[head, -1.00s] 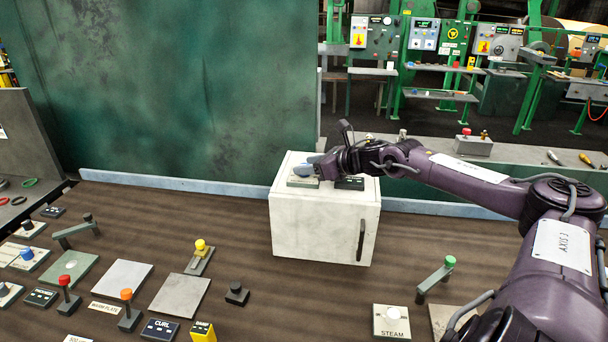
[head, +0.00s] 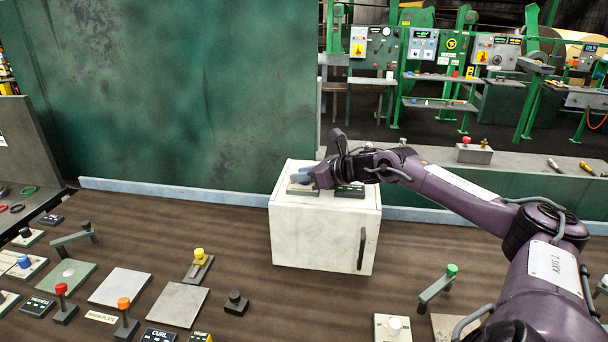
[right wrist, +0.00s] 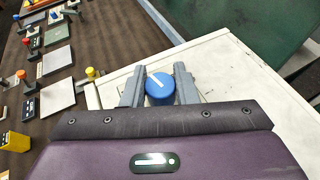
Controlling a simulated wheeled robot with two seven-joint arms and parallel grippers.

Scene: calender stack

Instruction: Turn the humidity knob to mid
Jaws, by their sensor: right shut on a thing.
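A blue round knob with a white pointer line (right wrist: 160,86) sits on top of the white cabinet (head: 318,235). In the right wrist view its pointer slants toward the upper left. My right gripper (right wrist: 159,88) has one finger on each side of the knob and is shut on it. In the head view the right gripper (head: 312,180) reaches the cabinet top from the right and partly covers the knob. The knob's label cannot be read. My left gripper is not in view.
A dark display (head: 349,191) sits on the cabinet top beside the knob. Levers, buttons and plates (head: 120,287) cover the brown table at the left. A green-topped lever (head: 438,287) stands at the right. A green panel (head: 180,90) rises behind.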

